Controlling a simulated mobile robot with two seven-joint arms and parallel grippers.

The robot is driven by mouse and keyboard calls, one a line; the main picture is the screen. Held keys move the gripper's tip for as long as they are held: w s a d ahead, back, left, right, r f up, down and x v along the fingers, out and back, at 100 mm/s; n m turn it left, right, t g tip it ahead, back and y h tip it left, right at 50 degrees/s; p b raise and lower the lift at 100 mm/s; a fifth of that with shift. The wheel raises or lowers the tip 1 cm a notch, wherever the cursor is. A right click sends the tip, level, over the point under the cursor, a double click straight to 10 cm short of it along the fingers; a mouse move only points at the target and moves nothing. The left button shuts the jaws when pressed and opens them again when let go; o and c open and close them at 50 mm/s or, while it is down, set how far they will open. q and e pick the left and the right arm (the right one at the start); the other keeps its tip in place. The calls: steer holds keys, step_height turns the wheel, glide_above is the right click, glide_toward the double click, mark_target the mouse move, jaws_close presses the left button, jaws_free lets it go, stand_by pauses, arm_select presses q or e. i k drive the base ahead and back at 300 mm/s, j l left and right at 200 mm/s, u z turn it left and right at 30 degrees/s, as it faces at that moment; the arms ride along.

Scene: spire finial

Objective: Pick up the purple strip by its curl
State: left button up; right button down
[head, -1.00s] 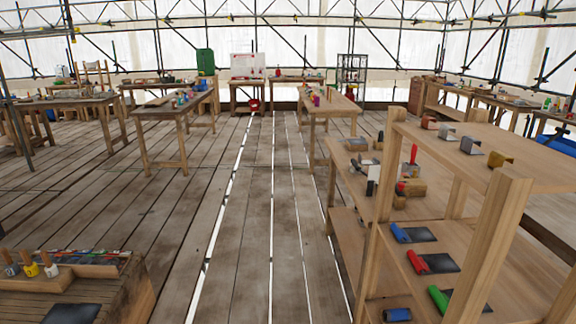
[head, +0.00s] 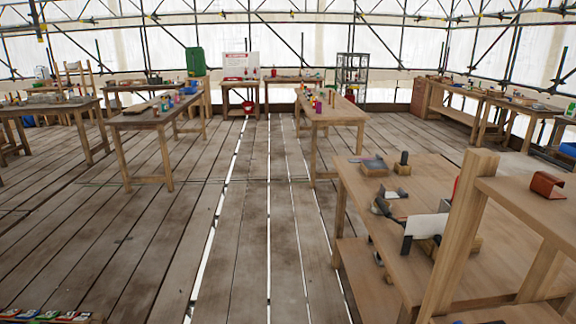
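No strip with a clearly visible purple curl can be made out. A small upright purple item (head: 318,106) stands near the front end of the middle-right table (head: 343,117); it is too small to tell whether it is a curl. Neither of my grippers is in view.
The near right bench holds a dark-and-white tool and small blocks. A wooden post (head: 462,235) and shelf with a brown-red curled piece (head: 547,185) stand at the right edge. A left table (head: 150,118) holds small items. The plank floor between is open.

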mark_target(377, 156)
steer(key=i, duration=1.85)
steer(key=i+j, duration=0.1)
steer(key=i, duration=1.75)
steer(key=i+z, duration=0.1)
steer(key=i, duration=1.75)
steer(key=z, duration=0.45)
steer(key=i+j+z, duration=0.1)
steer(key=z, duration=0.35)
steer(key=i+j+z, duration=0.1)
steer(key=z, duration=1.85)
